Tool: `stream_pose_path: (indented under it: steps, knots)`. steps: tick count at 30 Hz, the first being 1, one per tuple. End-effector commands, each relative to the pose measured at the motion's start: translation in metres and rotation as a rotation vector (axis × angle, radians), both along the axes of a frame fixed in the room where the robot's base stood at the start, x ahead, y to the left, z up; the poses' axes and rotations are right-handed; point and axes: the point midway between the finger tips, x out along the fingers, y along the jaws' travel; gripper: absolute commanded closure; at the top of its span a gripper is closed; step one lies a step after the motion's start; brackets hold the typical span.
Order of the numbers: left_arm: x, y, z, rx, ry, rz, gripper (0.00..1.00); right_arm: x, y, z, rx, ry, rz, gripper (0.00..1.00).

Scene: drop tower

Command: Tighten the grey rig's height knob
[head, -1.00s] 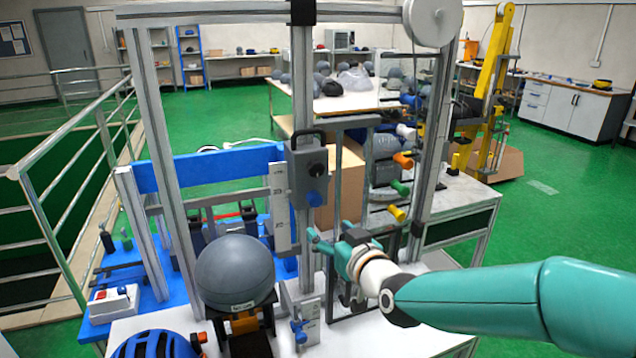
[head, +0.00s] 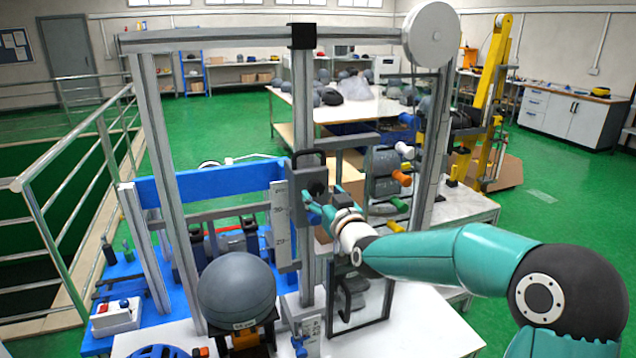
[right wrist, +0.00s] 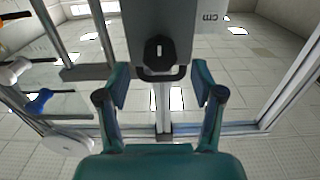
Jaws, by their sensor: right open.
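The grey rig is a metal frame (head: 300,110) with a grey carriage box (head: 300,192) on its middle post. The box carries a dark knob (head: 317,187) on its front, which also shows in the right wrist view (right wrist: 158,50). My right gripper (head: 317,214) is open and empty, in front of the box's lower part. Its two fingers (right wrist: 160,88) are apart with the box beyond. Contact cannot be told. My left gripper is not in view.
A white scale plate (head: 281,228) stands left of the box. A grey ball-like headform (head: 237,290) sits on a stand below left. A framed panel (head: 362,300) is below my right arm. Coloured handles (head: 400,178) line the rack at right.

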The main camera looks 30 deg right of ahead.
Motion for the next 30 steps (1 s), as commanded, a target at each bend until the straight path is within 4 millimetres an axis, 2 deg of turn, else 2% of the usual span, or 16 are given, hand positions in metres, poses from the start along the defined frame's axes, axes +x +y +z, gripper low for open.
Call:
stream_pose_path:
  steps: [3, 7, 18, 20, 29, 30]
  knots:
    - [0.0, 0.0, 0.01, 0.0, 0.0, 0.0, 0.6, 0.018, -0.004, 0.001, 0.0, 0.002, 0.001, 0.33]
    - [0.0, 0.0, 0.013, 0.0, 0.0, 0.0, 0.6, 0.03, -0.007, 0.0, 0.0, 0.002, 0.0, 0.33]
    - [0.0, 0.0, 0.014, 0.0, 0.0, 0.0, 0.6, 0.034, -0.009, -0.001, 0.001, 0.0, 0.0, 0.33]
    - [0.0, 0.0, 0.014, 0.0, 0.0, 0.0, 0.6, 0.034, -0.009, -0.001, 0.001, 0.0, 0.0, 0.41]
    - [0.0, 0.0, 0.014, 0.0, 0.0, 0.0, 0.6, 0.034, -0.009, -0.001, 0.0, 0.001, 0.0, 0.91]
    - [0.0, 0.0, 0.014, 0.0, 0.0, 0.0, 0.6, 0.034, -0.009, 0.0, 0.0, 0.001, 0.0, 0.92]
